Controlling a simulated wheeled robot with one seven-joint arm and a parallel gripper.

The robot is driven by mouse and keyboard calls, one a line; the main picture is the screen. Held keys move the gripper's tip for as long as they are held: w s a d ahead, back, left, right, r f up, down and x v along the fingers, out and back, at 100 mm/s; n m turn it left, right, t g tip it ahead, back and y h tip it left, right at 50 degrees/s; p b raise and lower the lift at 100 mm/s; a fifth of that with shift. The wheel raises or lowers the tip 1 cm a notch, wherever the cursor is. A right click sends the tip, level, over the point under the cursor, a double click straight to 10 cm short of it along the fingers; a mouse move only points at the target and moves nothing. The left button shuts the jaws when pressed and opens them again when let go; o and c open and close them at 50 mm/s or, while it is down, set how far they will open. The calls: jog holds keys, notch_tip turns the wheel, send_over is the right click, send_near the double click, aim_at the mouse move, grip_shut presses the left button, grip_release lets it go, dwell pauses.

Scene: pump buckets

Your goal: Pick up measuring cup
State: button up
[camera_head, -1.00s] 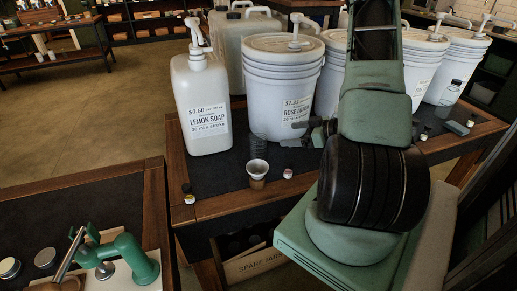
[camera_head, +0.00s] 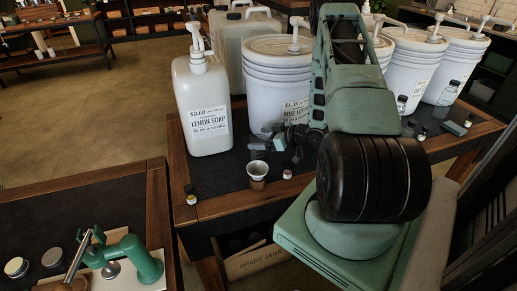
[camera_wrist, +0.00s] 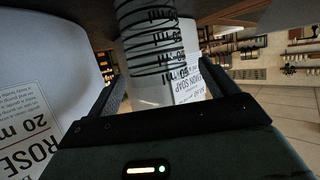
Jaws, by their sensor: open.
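The measuring cup (camera_wrist: 150,42) is clear with black graduation marks. In the wrist view it stands between the two fingers of my gripper (camera_wrist: 160,85), toward their tips. The fingers are apart, with one on each side of the cup; I cannot tell whether either touches it. In the head view my gripper (camera_head: 288,138) is low over the dark table top, in front of the rose soap bucket (camera_head: 270,75). The clear cup is hard to make out there against the table and gripper.
The lemon soap jug (camera_head: 202,105) stands left of my gripper, and more white pump buckets (camera_head: 412,70) stand right. A side table (camera_head: 90,205) is at lower left.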

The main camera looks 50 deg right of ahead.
jog(key=c, duration=1.3)
jog(key=shift+r, duration=0.1)
